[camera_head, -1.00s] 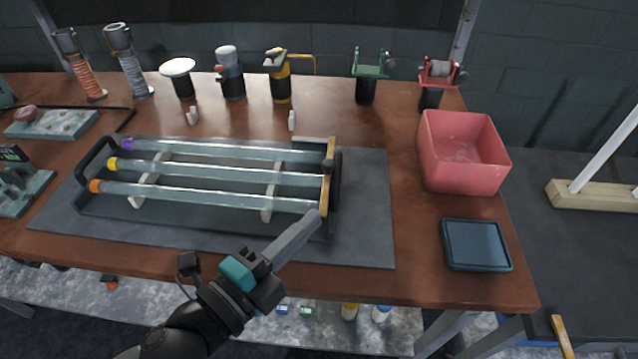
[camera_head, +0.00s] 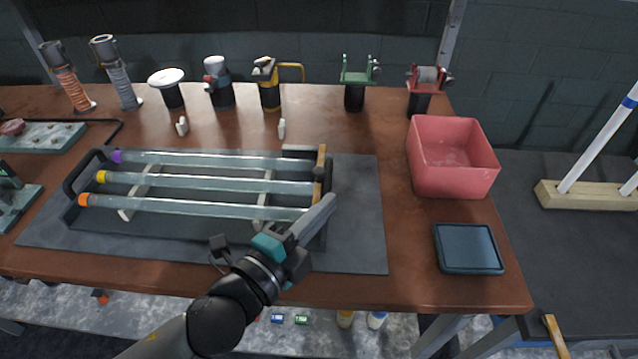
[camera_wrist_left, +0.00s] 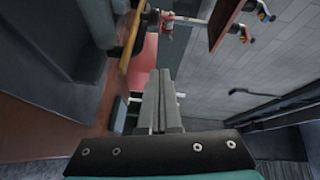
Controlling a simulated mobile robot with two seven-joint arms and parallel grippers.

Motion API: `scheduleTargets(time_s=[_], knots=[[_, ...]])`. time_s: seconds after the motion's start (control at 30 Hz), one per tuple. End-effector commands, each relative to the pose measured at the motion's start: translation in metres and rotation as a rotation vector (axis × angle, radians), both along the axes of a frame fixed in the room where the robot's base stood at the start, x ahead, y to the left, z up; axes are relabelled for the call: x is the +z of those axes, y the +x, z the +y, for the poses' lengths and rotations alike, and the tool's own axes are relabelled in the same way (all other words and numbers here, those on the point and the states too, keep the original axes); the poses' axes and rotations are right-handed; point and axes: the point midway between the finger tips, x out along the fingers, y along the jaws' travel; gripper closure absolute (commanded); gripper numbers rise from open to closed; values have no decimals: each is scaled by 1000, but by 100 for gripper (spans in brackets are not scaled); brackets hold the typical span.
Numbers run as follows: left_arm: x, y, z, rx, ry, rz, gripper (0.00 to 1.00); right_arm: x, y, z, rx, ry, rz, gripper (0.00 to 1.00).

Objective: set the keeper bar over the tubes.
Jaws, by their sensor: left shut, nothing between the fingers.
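Three clear glass tubes (camera_head: 210,182) with purple, yellow and orange ends lie side by side across white supports in a dark rack (camera_head: 72,190). A tan wooden bar (camera_head: 321,162), likely the keeper bar, is at the rack's right end, by the tubes' right ends. I cannot tell whether it lies over them or stands beside them. My left gripper (camera_head: 329,204) is shut and empty, its tips at the near end of this bar; contact is unclear. The wrist view shows the closed fingers (camera_wrist_left: 162,90) and a tan strip at upper left. My right gripper is out of view.
The rack stands on a grey mat (camera_head: 360,235) on the brown table. A pink bin (camera_head: 453,175) and a dark blue tray (camera_head: 468,248) are to the right. Several holders and tools, including a yellow-handled one (camera_head: 268,85), line the back. The mat's right strip is bare.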

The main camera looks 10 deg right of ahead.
Motion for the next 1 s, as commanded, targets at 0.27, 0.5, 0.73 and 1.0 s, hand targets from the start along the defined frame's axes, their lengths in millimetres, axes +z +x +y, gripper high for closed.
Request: scheduleTargets(time_s=[0.27,0.5,0.73,1.0], knots=[[-6,36,-19,1,5,-4,100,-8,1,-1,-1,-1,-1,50],[-10,56,-8,2,2,0,100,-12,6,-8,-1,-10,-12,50],[-10,58,-7,0,0,0,100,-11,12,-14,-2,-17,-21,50],[-11,62,6,4,4,2,100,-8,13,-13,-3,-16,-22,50]])
